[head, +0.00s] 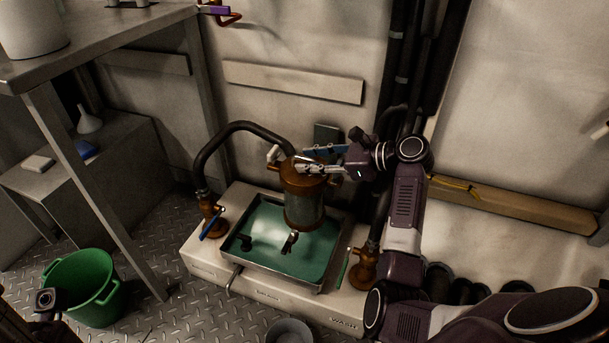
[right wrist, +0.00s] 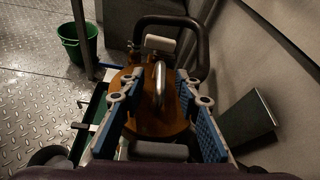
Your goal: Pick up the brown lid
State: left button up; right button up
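The brown lid (head: 291,178) sits on top of an upright glass cylinder (head: 304,212) over a basin of green liquid. In the right wrist view the lid (right wrist: 160,128) is a round brown disc with a raised, pale metal handle (right wrist: 159,84). My right gripper (head: 305,159) is over the lid. Its blue-padded fingers (right wrist: 158,80) are apart, one on each side of the handle, with gaps between; whether they touch the lid is unclear. Part of my left arm's end shows at the lower left edge of the head view, its fingers not clear.
The steel basin (head: 318,287) is set in a white wash unit with brown valves (head: 365,268) at its sides. A black hose (head: 237,127) arches behind left. A green bucket (head: 82,290) stands on the floor. A table (head: 100,48) is at upper left.

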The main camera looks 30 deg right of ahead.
jog(key=shift+w+a+f, duration=0.15)
jog(key=shift+w+a, duration=0.1)
jog(key=shift+w, duration=0.1)
grip_shut()
jog(key=shift+r, duration=0.2)
